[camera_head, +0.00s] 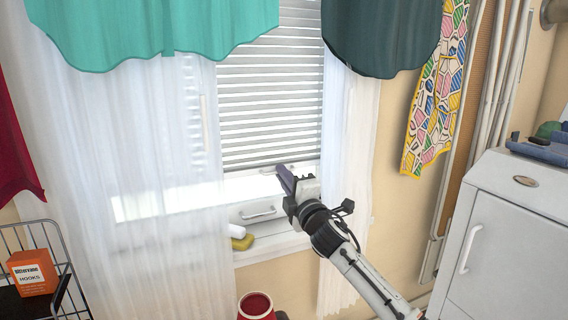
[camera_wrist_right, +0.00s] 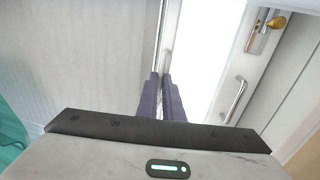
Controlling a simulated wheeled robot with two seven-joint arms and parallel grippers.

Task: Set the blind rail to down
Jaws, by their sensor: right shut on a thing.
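The window blind (camera_head: 268,110) has pale grey slats and hangs most of the way down the window. Its blind rail (camera_head: 243,169) runs along the bottom edge, with a bright gap of glass below it. My right gripper (camera_head: 283,178) is at the right part of this rail. In the right wrist view my two dark fingers (camera_wrist_right: 162,92) are close together on the blind rail (camera_wrist_right: 163,45), with the blind at their left. The fingers hide the exact contact. My left gripper is not in view.
A window handle (camera_head: 258,214) is below the gap. Sheer curtains (camera_head: 150,180) hang at both sides. Teal cloth (camera_head: 150,30) and dark cloth (camera_head: 380,40) hang above. A white cabinet (camera_head: 510,230) stands at right.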

